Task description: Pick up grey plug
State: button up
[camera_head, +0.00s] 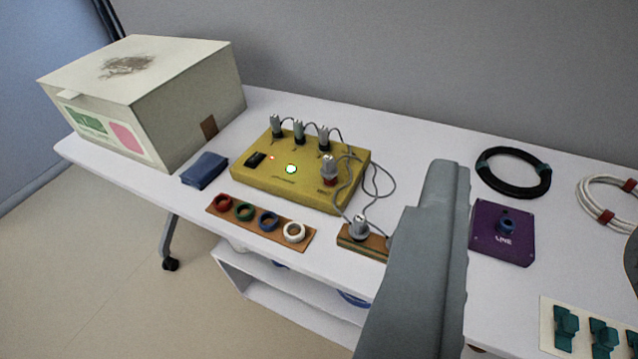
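Several grey plugs show. One grey plug (359,227) stands upright on a small wooden block (362,241) at the table's front edge, with a thin grey cable running up from it. Another grey plug (328,167) sits at a red ring on the right of the yellow box (260,180). A row of three more stands along the box's back edge, with black cables: left (275,125), middle (298,130) and right (323,137). A large grey part of my arm or gripper (425,260) rises right of the wooden block and hides table behind it. Its fingertips cannot be made out.
A wooden strip (212,210) with coloured rings lies in front of the box. A blue pouch (205,170) and a large cream box (190,120) are at left. A purple LIVE box (503,234), black cable coil (513,152) and white coil (590,190) are at right.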

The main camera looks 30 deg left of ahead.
jog(key=w+a+f+n+g+y, duration=0.1)
jog(key=w+a+f+g, duration=0.2)
jog(key=w, duration=0.4)
jog(key=w+a+f+n+g, duration=0.1)
jog(key=w+a+g, duration=0.2)
jog(key=w+a, duration=0.3)
jog(key=n+g, duration=0.2)
jog(key=g, duration=0.4)
send_near(328, 157)
jog(key=x, duration=0.6)
jog(key=shift+w, duration=0.15)
jog(key=shift+x, duration=2.95)
jog(key=shift+c, duration=0.4)
jog(key=c, duration=0.8)
jog(key=shift+c, duration=0.2)
notch_tip(328, 157, up, 10)
